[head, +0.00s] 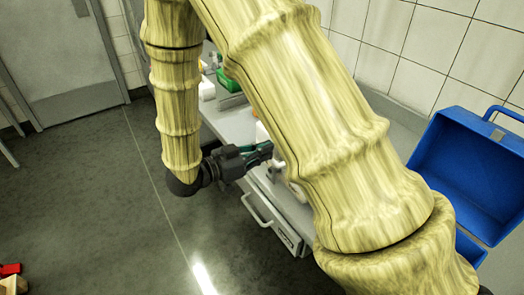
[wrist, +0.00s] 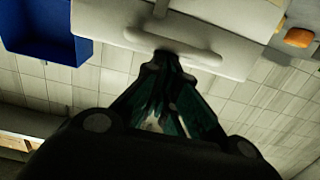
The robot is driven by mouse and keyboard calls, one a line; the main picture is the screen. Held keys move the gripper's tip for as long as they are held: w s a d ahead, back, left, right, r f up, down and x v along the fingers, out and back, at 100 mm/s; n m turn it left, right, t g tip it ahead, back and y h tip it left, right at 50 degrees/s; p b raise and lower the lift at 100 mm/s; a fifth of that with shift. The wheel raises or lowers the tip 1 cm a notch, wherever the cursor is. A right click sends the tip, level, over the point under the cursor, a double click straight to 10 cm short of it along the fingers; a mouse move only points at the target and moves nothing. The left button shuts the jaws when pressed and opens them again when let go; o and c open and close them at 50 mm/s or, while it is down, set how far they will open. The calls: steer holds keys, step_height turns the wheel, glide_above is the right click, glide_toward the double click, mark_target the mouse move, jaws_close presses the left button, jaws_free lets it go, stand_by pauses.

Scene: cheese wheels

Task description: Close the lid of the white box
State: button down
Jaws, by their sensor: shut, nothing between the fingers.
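My gripper (head: 262,152) is shut and empty beside the table in the head view. In the wrist view its fingertips (wrist: 165,62) meet just below a pale panel (wrist: 115,18) with a raised, handle-like bar (wrist: 175,42), which seems to be part of the white box. The tips overlap the bar in the picture; I cannot tell if they touch it. In the head view a small white patch (head: 262,132) shows by the gripper, but my arm hides most of that area. The lid's angle cannot be read.
A blue box (head: 465,165) stands open at the right; it also shows in the wrist view (wrist: 45,35). The grey table (head: 232,125) has a drawer with a handle (head: 257,212). A green item (head: 230,80) is at its far end. An orange item (wrist: 298,37) shows at the right.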

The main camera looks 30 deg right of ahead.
steer(key=shift+s+a+f, duration=0.15)
steer(key=shift+s+f, duration=0.1)
steer(key=shift+f, duration=0.35)
step_height(320, 180, up, 5)
steer(key=p, duration=0.4)
steer(key=a+f+b, duration=0.1)
steer(key=a+b, duration=0.2)
steer(key=a, duration=0.6)
steer(key=shift+w, duration=0.25)
steer(key=shift+f, duration=0.15)
